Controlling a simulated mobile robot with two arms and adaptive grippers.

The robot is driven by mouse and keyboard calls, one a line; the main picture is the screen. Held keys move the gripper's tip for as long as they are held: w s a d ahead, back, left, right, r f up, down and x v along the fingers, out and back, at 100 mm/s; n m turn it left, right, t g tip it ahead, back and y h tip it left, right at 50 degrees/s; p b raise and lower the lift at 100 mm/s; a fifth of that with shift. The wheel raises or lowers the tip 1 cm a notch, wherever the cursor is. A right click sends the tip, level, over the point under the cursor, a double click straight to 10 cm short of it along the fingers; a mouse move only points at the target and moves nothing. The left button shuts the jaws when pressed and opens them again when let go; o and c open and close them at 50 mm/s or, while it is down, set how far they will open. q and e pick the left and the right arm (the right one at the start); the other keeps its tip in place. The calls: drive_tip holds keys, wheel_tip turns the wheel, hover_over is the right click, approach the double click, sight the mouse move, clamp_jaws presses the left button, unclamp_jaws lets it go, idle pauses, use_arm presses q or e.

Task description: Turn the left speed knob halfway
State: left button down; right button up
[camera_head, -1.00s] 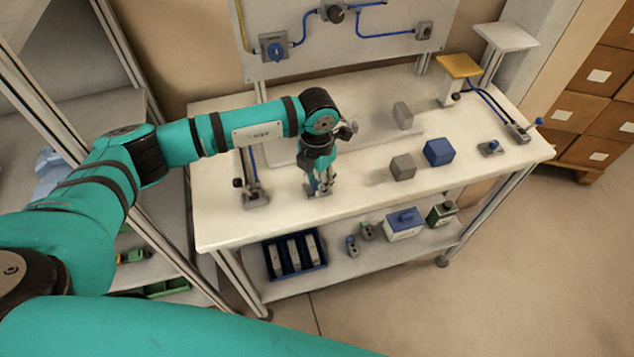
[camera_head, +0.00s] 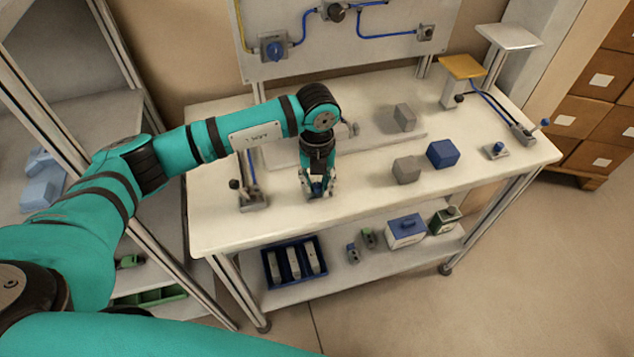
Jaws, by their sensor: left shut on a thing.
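My left gripper (camera_head: 317,188) points down at the front of the white bench, left of its middle. It is shut on a small blue knob (camera_head: 317,187) on a grey base, and its fingers hide much of it. A similar blue knob on a grey base (camera_head: 496,150) stands at the right of the bench. My right gripper is not in view.
The white bench (camera_head: 225,220) also bears two grey blocks (camera_head: 406,170), a blue cube (camera_head: 442,153), a yellow-topped stand (camera_head: 461,67) and a lever (camera_head: 248,196) left of my gripper. A panel (camera_head: 390,40) with a blue dial (camera_head: 274,47) stands behind. Below, a shelf holds a blue crate (camera_head: 266,268).

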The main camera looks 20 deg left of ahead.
sight(317, 185)
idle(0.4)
use_arm(q)
drive_tip(key=c, duration=1.1)
unclamp_jaws()
drive_tip(key=shift+c, duration=0.2)
drive_tip(key=shift+r, duration=0.1)
wheel_tip(317, 185, up, 12)
